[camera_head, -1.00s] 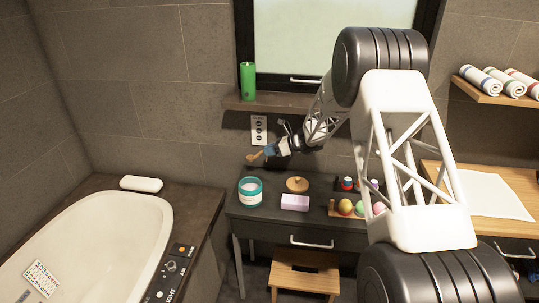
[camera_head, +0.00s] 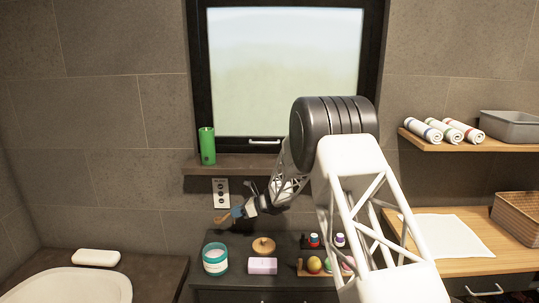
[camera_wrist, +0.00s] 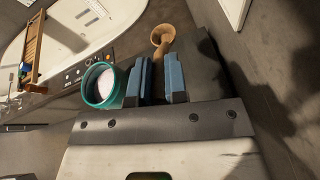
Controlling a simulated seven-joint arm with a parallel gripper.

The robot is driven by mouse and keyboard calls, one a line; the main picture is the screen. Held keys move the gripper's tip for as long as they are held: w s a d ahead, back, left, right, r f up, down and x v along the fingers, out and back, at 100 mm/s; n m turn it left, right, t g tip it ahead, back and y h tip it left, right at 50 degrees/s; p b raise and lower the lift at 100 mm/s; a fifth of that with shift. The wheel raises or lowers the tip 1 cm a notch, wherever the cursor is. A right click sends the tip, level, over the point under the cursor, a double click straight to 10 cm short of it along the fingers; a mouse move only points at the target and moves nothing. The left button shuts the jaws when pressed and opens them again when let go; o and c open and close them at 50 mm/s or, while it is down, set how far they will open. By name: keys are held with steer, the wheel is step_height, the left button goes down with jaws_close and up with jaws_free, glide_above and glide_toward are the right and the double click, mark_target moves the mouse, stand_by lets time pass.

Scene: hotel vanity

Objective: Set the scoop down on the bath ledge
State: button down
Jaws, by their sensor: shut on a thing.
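The wooden scoop (camera_head: 221,218) is held in the air above the dark vanity top, up and right of the teal-rimmed jar. My gripper (camera_head: 238,212) is shut on it. In the wrist view the scoop (camera_wrist: 162,39) sticks out beyond the blue fingers of my gripper (camera_wrist: 158,80), its round bowl pointing away; the part between the fingers is mostly hidden. The bath ledge (camera_head: 150,270) is the dark surround beside the white tub (camera_head: 70,288), at the lower left. My gripper is to the right of the ledge and apart from it.
A white bar (camera_head: 96,257) lies on the ledge's back part. A green candle (camera_head: 207,146) stands on the sill. The ledge right of the bar looks clear.

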steer(key=s+d+m+t+h, duration=0.1)
steer(key=d+m+t+h, duration=0.7)
steer(key=d, duration=1.5)
steer(key=s+d+r+m+t+h, duration=0.2)
steer(key=s+d+r+m, duration=0.1)
steer(key=r, duration=0.6)
steer(key=s+d+r+m+t+h, duration=0.2)
steer(key=s+d+r+m+h, duration=0.1)
steer(key=d+r+m, duration=0.3)
step_height(320, 180, up, 3)
steer(key=shift+s+d+f+h, duration=0.1)
steer(key=shift+s+d+h, duration=0.2)
steer(key=shift+s+d, duration=0.15)
steer(key=shift+w, duration=0.15)
stand_by(0.4)
